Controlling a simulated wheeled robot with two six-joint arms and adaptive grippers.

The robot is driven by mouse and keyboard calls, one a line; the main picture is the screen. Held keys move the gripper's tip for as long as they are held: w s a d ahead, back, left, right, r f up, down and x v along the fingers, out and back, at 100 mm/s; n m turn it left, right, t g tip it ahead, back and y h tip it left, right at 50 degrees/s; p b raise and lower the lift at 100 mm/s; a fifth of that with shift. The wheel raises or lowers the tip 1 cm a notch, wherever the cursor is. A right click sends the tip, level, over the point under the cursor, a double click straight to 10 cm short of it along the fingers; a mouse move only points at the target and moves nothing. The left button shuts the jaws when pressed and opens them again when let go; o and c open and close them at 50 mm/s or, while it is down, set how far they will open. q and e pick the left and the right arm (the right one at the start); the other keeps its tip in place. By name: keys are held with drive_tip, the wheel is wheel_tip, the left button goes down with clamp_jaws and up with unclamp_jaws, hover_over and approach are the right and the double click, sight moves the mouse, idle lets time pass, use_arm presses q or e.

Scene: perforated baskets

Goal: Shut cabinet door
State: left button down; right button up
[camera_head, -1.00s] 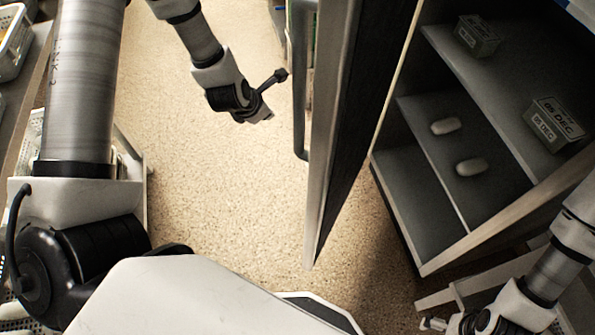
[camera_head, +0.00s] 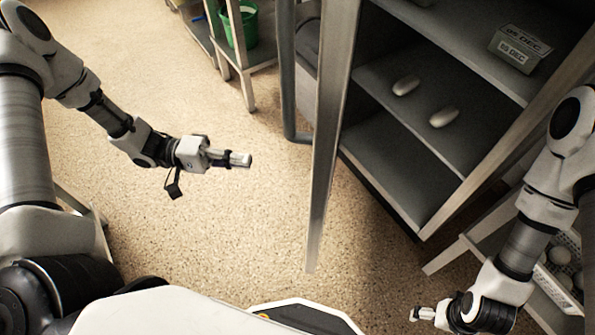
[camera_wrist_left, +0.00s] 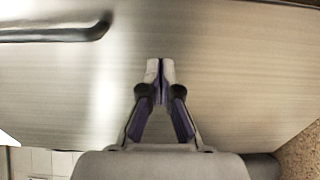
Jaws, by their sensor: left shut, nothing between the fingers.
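The cabinet (camera_head: 509,158) stands at the right of the head view with its front open. Its door (camera_head: 326,170) stands open, seen almost edge-on, with a dark bar handle (camera_head: 286,85) on its left face. My left gripper (camera_head: 245,159) is shut and empty, left of the door and apart from it in the head view. In the left wrist view, its closed fingertips (camera_wrist_left: 160,66) point at the pale door panel (camera_wrist_left: 225,75), with the handle (camera_wrist_left: 60,33) at upper left; contact cannot be told. My right gripper (camera_head: 420,313) is low in front of the cabinet; its jaws are unclear.
The cabinet shelves hold a labelled box (camera_head: 520,48) and two pale rounded items (camera_head: 405,86). A low rack (camera_head: 545,262) stands at lower right. A green bucket (camera_head: 240,25) stands on a shelf unit at the back. The floor left of the door is clear.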

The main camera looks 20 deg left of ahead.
use_arm(q)
drive_tip(key=w+d+b, duration=0.2)
drive_tip(key=d+b, duration=0.1)
drive_tip(key=d, duration=0.9)
drive_tip(key=shift+d, duration=0.2)
drive_tip(key=shift+d, duration=0.1)
